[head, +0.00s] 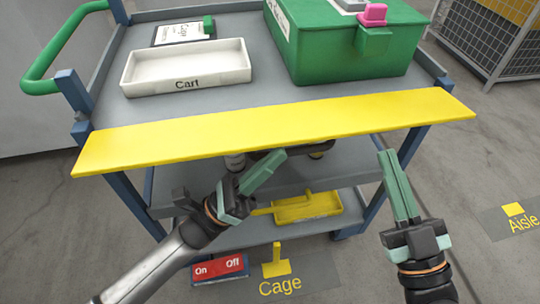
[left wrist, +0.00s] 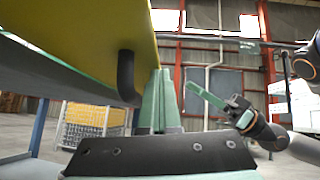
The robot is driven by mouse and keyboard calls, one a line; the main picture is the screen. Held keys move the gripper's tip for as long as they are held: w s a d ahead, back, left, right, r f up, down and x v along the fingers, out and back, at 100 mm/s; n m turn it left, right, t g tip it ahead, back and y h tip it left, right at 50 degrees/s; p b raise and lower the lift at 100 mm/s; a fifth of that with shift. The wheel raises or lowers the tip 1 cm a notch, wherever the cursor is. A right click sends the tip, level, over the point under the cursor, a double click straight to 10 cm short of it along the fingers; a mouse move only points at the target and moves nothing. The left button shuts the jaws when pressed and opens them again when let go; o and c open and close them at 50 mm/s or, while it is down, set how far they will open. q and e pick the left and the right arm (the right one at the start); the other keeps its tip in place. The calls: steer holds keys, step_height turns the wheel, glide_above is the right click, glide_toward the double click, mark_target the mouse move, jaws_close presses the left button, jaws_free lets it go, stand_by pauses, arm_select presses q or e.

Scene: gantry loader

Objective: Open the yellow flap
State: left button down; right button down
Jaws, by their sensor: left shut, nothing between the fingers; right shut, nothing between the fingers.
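The yellow flap (head: 270,124) is a long plain board along the front edge of the blue-grey cart's top deck (head: 225,108). In the left wrist view the yellow face of the flap (left wrist: 100,30) fills the upper left, with a dark curved handle (left wrist: 127,75) on it. My left gripper (head: 281,154) is shut and empty, its tips just below the flap's front edge. In the left wrist view its fingers (left wrist: 161,90) stand just right of the handle; I cannot tell if they touch. My right gripper (head: 385,154) is shut and empty, below the flap's right part.
On the top deck are a white tray (head: 187,70) labelled Cart, a green box (head: 345,55) with a pink catch (head: 373,14), and a clipboard (head: 180,32). Lower down are a yellow tray (head: 308,207) and a red On/Off panel (head: 219,269). A wire cage (head: 487,42) stands back right.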

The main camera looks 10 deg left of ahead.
arm_select(q)
steer(key=n+t+y+p, duration=0.1)
steer(key=r+n+t+y+p, duration=0.1)
steer(key=n+t, duration=0.1)
steer(key=shift+r, duration=0.3)
arm_select(e)
step_height(320, 180, down, 14)
steer(key=w+d+m+g+h, duration=0.1)
steer(key=w+m+g+h, duration=0.1)
steer(key=m+g+h, duration=0.1)
steer(key=g+h, duration=0.1)
steer(key=g, duration=0.1)
steer(key=shift+f+m+g+h, duration=0.25)
steer(key=shift+m+g+h, duration=0.05)
steer(key=shift+m, duration=0.1)
steer(key=shift+r, duration=0.1)
